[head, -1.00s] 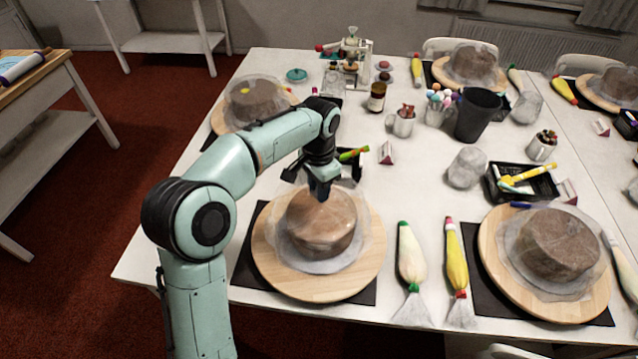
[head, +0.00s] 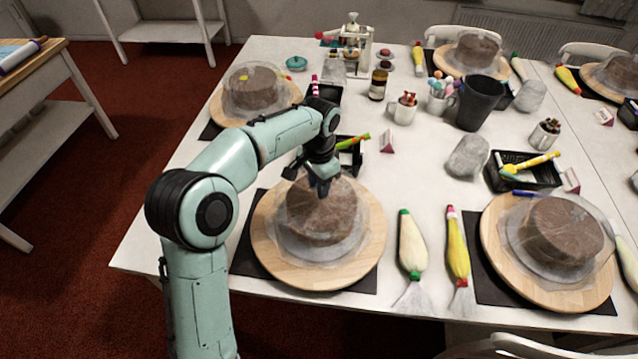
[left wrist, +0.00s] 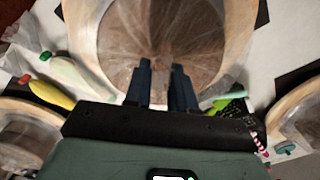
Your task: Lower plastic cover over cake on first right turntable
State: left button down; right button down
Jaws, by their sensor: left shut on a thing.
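A brown cake (head: 318,222) stands on a round wooden turntable (head: 283,277) at the near middle of the table. A clear plastic cover (head: 352,244) lies around the cake, its pale rim resting close to or on the turntable; I cannot tell if it touches. My left gripper (head: 322,190) points down at the top of the cake and is shut on the plastic cover at its top. In the left wrist view, the two dark fingers (left wrist: 163,70) are over the cake (left wrist: 160,35), with clear film streaks around them. My right gripper is not in view.
Two piping bags, white (head: 412,245) and yellow (head: 457,248), lie right of the turntable. Another covered cake (head: 560,232) stands on a turntable farther right. A black tray (head: 350,160) sits just behind my gripper. Cups and a black bin (head: 480,103) stand farther back.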

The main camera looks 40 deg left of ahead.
pick_arm(q)
jog(key=shift+f, duration=0.45)
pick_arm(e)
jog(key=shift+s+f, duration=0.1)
pick_arm(q)
jog(key=c, duration=0.9)
grip_release()
jog(key=shift+o, duration=0.2)
jog(key=shift+r, duration=0.1)
jog(key=shift+r+p, duration=1.45)
jog(key=shift+r, duration=0.8)
jog(key=shift+r+p, duration=0.8)
jog(key=shift+r, duration=0.45)
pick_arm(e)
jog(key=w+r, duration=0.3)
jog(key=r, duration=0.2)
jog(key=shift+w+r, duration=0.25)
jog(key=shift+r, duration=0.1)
pick_arm(q)
jog(key=shift+s, duration=0.1)
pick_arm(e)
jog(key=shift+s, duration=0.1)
